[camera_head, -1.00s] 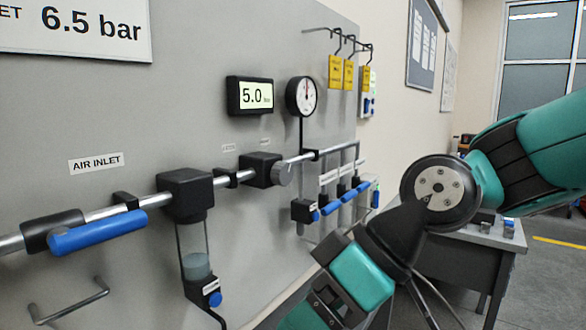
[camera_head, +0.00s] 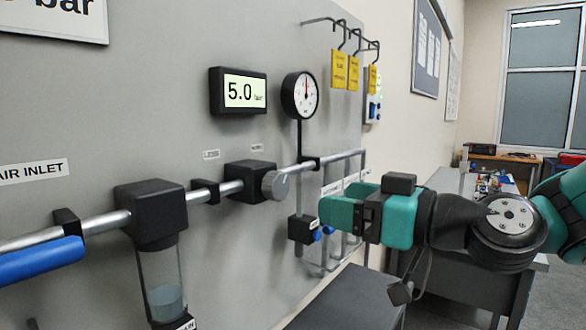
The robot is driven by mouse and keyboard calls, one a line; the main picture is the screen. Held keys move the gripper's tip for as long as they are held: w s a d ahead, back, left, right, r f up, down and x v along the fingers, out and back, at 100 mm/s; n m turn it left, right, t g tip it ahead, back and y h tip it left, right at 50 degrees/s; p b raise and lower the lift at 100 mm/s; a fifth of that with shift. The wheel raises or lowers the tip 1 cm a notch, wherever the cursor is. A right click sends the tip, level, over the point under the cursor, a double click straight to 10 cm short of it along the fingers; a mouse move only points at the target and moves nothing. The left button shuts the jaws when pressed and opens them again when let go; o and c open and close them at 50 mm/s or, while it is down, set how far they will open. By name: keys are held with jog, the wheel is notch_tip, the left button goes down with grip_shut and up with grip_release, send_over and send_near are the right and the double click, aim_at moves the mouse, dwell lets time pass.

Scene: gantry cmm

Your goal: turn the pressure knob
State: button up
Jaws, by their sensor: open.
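The pressure knob (camera_head: 276,186) is a short grey cylinder on the right front of the black regulator block (camera_head: 246,178), on the pipe along the grey panel. My gripper (camera_head: 324,214) is right of the knob and a little lower, with a clear gap in the picture. It points left toward the panel, is open, and touches nothing that I can see. The gap between its fingers is hard to make out from this side. The digital display (camera_head: 240,92) above reads 5.0. The round dial gauge (camera_head: 301,96) stands to its right.
A black filter block (camera_head: 150,212) with a clear bowl and a blue-handled valve (camera_head: 40,262) lie left along the pipe. Yellow tags (camera_head: 339,70) hang at upper right. A dark flat surface (camera_head: 350,298) is below my gripper. A workbench stands behind my arm.

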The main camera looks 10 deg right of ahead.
aim_at(282, 189)
jog(key=p+x, duration=0.5)
jog(key=x, duration=0.4)
jog(key=shift+w+a+r+p, duration=0.15)
jog(key=shift+w+a+p, duration=0.05)
jog(key=shift+a+p, duration=0.1)
jog(key=shift+w+a, duration=0.45)
jog(key=shift+w, duration=0.1)
jog(key=shift+c, duration=0.3)
